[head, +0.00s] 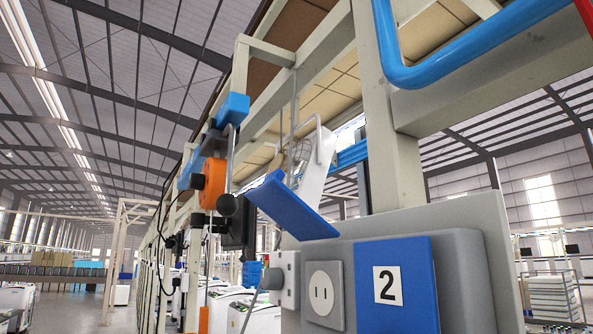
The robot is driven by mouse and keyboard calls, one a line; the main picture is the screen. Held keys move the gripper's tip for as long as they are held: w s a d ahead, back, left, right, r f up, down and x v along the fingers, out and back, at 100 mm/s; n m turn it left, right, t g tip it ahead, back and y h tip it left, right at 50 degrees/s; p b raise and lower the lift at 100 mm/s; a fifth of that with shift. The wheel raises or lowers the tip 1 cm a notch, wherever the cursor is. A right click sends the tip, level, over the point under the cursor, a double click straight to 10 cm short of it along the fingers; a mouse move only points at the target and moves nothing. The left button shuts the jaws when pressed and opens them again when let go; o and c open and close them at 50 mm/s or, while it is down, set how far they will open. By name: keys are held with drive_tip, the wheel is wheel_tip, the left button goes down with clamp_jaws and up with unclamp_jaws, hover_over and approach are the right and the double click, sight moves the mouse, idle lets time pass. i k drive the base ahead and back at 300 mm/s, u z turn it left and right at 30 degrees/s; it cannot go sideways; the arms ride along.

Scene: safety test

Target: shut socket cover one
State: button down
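A grey socket panel (467,258) fills the lower right of the head view. On it, a white socket (323,295) with two slots is exposed. A plain blue flap (290,206) stands out, tilted, above and left of this socket, and looks like its raised cover; no number shows on it and its hinge is not clear. To the right, a blue cover marked 2 (420,275) lies flat against the panel. My gripper is not in view, so its state and distance from the flap do not show.
An orange box (214,183) with a lever and dark knob (227,205) sits left of the flap. A light grey box (284,278) protrudes beside the socket. A beige frame post (391,150) and blue pipe (470,50) stand above the panel. Open hall floor lies far left.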

sight(274, 198)
drive_tip(key=z, duration=0.6)
drive_tip(key=k, duration=1.65)
drive_tip(key=u, duration=0.45)
drive_tip(key=i, duration=1.7)
drive_tip(key=z, duration=0.05)
